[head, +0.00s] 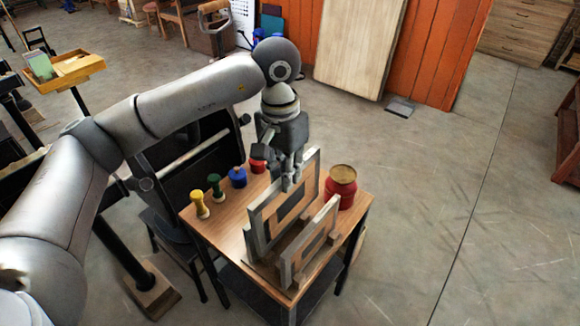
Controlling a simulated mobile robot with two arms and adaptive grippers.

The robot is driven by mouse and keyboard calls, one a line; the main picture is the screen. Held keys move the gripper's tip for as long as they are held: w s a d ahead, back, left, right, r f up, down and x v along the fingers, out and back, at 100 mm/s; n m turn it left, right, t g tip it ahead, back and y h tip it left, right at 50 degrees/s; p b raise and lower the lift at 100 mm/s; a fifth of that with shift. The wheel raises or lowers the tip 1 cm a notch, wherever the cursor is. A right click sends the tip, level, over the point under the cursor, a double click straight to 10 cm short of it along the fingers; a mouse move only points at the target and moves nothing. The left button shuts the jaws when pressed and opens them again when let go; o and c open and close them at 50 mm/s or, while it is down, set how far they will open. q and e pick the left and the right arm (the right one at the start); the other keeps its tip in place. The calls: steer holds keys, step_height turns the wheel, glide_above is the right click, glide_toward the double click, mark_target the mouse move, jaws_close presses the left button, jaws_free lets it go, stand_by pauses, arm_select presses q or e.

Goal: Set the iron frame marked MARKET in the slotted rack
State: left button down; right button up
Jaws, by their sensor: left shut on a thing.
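My left gripper (291,182) reaches down over the small wooden table and is shut on the upper edge of a large grey iron frame (258,226) with a dark rectangle in its middle. The large frame stands upright. A smaller grey frame (288,270) stands upright in front of it, nearer the camera. No MARKET lettering can be read on either frame. The slotted rack cannot be clearly told apart from the frames; their lower edges are crowded together, so I cannot tell whether the held frame sits in a slot. My right gripper is not in view.
The table (206,228) also holds yellow (200,205), green (215,186), blue (238,177) and red (257,166) handled pieces at the left. A red pot (341,190) with a tan top stands at the right. Open floor lies right of the table.

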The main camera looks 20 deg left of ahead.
mark_target(294, 194)
arm_select(q)
steer(key=shift+w+d+f+y, duration=0.15)
steer(key=shift+w+d+f, duration=0.2)
steer(key=shift+w+f, duration=0.2)
steer(key=shift+w+d+f+y, duration=0.15)
steer(key=shift+w+d+f, duration=0.25)
steer(key=shift+w, duration=0.25)
steer(key=shift+f, duration=0.2)
steer(key=shift+s+a+f, duration=0.2)
steer(key=shift+a, duration=0.05)
steer(key=shift+f, duration=0.25)
steer(key=shift+w+f+b, duration=0.1)
steer(key=shift+f+b, duration=0.3)
steer(key=shift+f, duration=1.4)
steer(key=shift+f+b, duration=0.35)
steer(key=shift+f, duration=0.35)
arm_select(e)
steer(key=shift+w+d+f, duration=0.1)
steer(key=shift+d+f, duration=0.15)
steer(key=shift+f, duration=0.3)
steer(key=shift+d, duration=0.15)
